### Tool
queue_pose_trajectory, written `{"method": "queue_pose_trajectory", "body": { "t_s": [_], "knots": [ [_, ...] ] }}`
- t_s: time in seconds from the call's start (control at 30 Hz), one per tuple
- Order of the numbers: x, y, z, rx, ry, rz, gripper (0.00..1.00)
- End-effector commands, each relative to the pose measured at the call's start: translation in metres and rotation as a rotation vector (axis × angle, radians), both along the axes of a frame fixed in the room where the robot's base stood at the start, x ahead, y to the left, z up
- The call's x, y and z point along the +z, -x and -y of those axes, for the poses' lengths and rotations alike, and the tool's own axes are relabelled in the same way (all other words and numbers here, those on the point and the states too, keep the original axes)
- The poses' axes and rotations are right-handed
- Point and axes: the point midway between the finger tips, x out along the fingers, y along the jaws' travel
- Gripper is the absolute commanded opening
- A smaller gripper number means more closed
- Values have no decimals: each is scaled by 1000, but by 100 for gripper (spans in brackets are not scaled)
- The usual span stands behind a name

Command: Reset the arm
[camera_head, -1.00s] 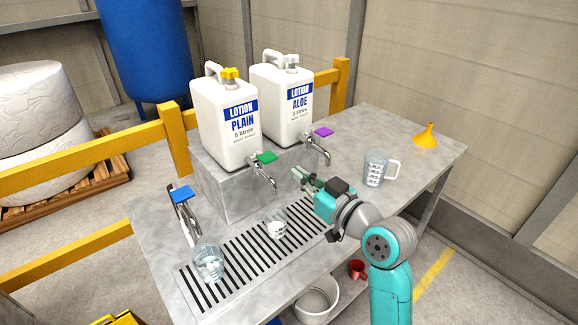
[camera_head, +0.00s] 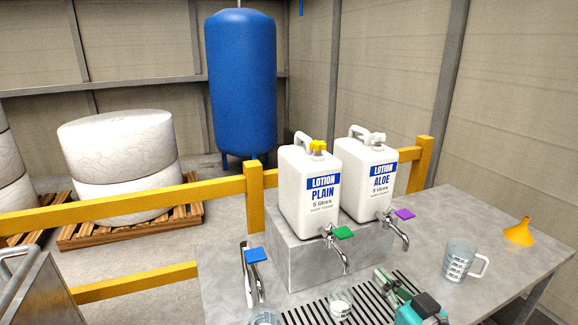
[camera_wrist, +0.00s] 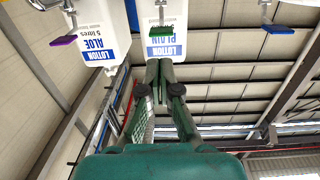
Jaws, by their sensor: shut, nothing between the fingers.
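My gripper (camera_head: 387,279) shows at the lower right of the head view, above the slotted drain grate (camera_head: 372,307). Its fingers are together with nothing between them. In the wrist view the closed fingers (camera_wrist: 158,68) point toward the two lotion jugs, which appear upside down there. The jug marked Lotion Plain (camera_head: 309,205) has a tap with a green handle (camera_head: 343,233). The jug marked Lotion Aloe (camera_head: 366,190) has a tap with a purple handle (camera_head: 404,214). Most of my arm is outside the head view.
A clear glass (camera_head: 340,303) stands on the grate; another glass (camera_head: 265,317) is cut off at the bottom edge. A blue-handled tap (camera_head: 255,256) is at the left. A measuring jug (camera_head: 460,261) and yellow funnel (camera_head: 520,232) stand at the right. A yellow rail (camera_head: 130,212) runs behind the bench.

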Motion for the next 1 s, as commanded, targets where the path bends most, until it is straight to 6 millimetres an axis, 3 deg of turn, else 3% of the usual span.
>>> {"method": "queue_pose_trajectory", "body": {
  "t_s": [0.2, 0.5, 0.8, 1.0],
  "knots": [
    [-69, 36, -5, -90, -64, -67, 0],
    [-144, 105, -11, -211, -100, -138, 0],
    [-195, 190, -17, -296, -83, -191, 0],
    [-213, 252, -20, -326, -53, -216, 0]
  ]
}}
